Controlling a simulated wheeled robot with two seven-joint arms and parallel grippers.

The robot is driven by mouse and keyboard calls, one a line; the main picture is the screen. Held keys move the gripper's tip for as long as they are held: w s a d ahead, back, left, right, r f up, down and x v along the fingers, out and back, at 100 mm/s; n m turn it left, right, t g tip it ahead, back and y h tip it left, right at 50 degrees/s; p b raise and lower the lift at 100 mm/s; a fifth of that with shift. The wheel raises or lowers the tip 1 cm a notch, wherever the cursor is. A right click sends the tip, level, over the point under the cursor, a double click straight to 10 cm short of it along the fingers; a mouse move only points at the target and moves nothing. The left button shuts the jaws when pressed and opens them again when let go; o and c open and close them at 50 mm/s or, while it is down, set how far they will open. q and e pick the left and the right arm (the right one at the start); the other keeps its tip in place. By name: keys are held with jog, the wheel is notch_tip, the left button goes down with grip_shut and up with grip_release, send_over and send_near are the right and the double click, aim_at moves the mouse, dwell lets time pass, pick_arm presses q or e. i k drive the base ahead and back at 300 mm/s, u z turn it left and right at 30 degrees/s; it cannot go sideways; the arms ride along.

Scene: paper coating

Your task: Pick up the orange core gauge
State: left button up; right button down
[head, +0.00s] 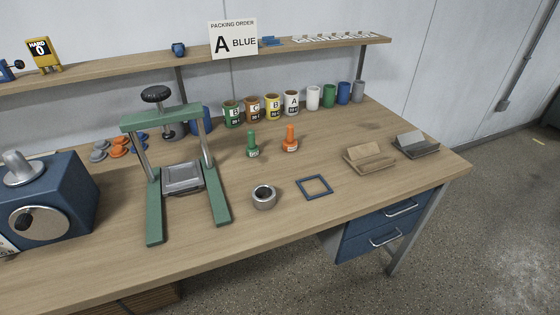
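The orange core gauge (290,141) stands upright on the wooden workbench (330,135), near its middle. It has a wide orange base with a small label and a narrower knob-like top. A similar green gauge (252,147) stands upright just to its left, apart from it. Neither of my grippers shows in the head view.
A green press (156,192) stands to the left, beside a blue machine (62,200). A metal ring (264,197) and a blue square frame (314,187) lie in front of the gauges. Labelled cups (272,107) stand behind. Two blocks (369,157) (415,145) sit at right.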

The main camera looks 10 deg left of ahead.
aim_at(289, 145)
jog(key=z, duration=1.8)
jog(key=i, duration=2.7)
jog(key=u, duration=3.1)
